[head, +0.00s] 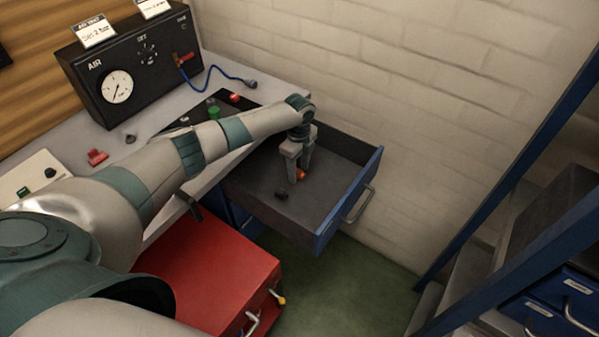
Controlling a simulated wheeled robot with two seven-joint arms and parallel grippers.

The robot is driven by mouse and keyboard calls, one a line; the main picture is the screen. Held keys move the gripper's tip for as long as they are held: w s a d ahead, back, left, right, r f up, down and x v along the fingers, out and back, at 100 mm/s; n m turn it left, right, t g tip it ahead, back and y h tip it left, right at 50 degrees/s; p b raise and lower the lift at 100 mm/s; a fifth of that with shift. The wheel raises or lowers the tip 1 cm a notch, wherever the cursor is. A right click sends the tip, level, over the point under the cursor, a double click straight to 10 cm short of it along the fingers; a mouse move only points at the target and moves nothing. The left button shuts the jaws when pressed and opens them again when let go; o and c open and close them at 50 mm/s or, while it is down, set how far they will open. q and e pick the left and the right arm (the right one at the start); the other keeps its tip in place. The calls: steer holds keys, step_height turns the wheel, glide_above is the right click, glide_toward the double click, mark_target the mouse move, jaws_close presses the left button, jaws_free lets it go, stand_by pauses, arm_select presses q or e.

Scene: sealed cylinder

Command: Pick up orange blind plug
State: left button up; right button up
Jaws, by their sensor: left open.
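The orange blind plug (301,174) is in the open drawer (335,207), below and between the fingertips of my left gripper (296,178). The gripper points down into the drawer, with its jaws open around or just above the plug. I cannot tell whether the fingers touch it. Part of the plug is hidden by the near finger. My left arm reaches across the bench from the left. My right gripper is not in view.
A small dark piece (281,195) lies in the drawer nearby. The black air test box (130,65) stands on the bench (75,135), with a blue hose (215,70). A red cabinet (210,268) stands below. A brick wall is behind the drawer.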

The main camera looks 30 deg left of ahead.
mark_target(301, 171)
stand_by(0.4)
arm_select(q)
steer(key=c, duration=1.1)
steer(key=shift+c, duration=0.2)
